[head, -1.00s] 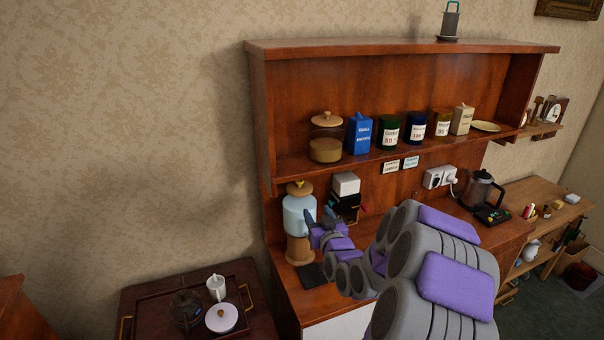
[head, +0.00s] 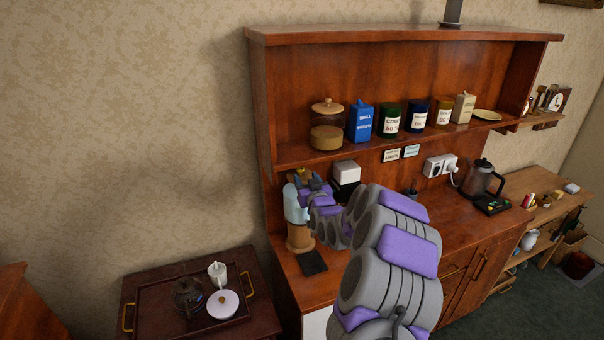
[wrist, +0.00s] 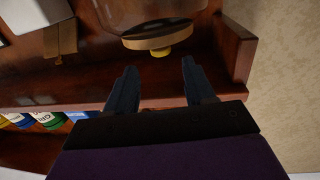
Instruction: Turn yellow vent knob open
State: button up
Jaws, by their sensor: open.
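The yellow vent knob (wrist: 155,53) shows in the wrist view on the round wooden lid (wrist: 160,40) of a glass dispenser. In the head view the dispenser (head: 296,212) stands on a wooden base at the left end of the counter. There my gripper (head: 298,180) is in front of its top and covers much of the lid and the knob. In the wrist view my gripper (wrist: 159,68) is open and empty. The knob appears just beyond the fingertips, in line with the gap between them. I see no contact with it.
A white box (head: 346,172) stands right of the dispenser. The overhead shelf (head: 350,160) holds a jar, a blue packet and several tins. A dark mat (head: 312,262) lies in front of the dispenser. A tray (head: 150,297) with a teapot is at lower left.

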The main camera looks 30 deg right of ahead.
aim_at(301, 171)
jog(key=shift+x, duration=2.65)
jog(key=shift+c, duration=0.4)
jog(key=c, duration=0.9)
